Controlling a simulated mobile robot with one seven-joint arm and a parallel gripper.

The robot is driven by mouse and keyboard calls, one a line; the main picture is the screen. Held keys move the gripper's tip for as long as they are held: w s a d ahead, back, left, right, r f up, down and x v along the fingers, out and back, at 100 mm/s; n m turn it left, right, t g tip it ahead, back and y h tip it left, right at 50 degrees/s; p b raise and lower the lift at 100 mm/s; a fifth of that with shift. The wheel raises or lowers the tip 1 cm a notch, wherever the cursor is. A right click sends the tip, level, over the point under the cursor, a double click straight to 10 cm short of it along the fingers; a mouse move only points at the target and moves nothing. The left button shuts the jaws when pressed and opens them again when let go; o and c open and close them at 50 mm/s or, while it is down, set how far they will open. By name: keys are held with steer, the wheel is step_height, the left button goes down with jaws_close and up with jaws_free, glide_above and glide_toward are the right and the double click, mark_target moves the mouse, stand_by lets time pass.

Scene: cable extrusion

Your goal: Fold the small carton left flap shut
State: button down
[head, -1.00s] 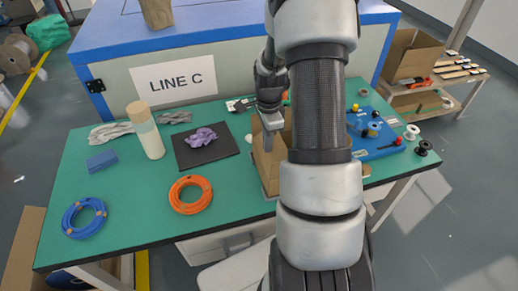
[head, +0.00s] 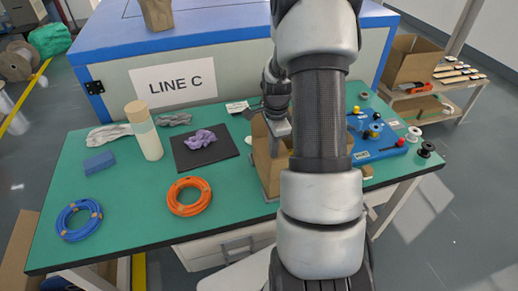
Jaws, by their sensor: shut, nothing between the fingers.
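The small carton (head: 264,166) is a brown cardboard box on the green table, just left of my forearm. My arm hides most of its right part. Its left side shows; I cannot make out clearly how far its left flap is folded. My gripper (head: 281,131) is shut and empty, pointing down at the carton's top, over its opening. I cannot tell whether it touches the cardboard.
An orange cable coil (head: 189,197) and a black mat (head: 222,155) with a purple cloth (head: 203,140) lie left of the carton. A bottle (head: 146,135) stands farther left. A blue board (head: 375,143) lies to the right. Green table shows between the coils.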

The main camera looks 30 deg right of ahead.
step_height(320, 180, up, 8)
steer(key=p, duration=0.6)
steer(key=shift+p, duration=0.3)
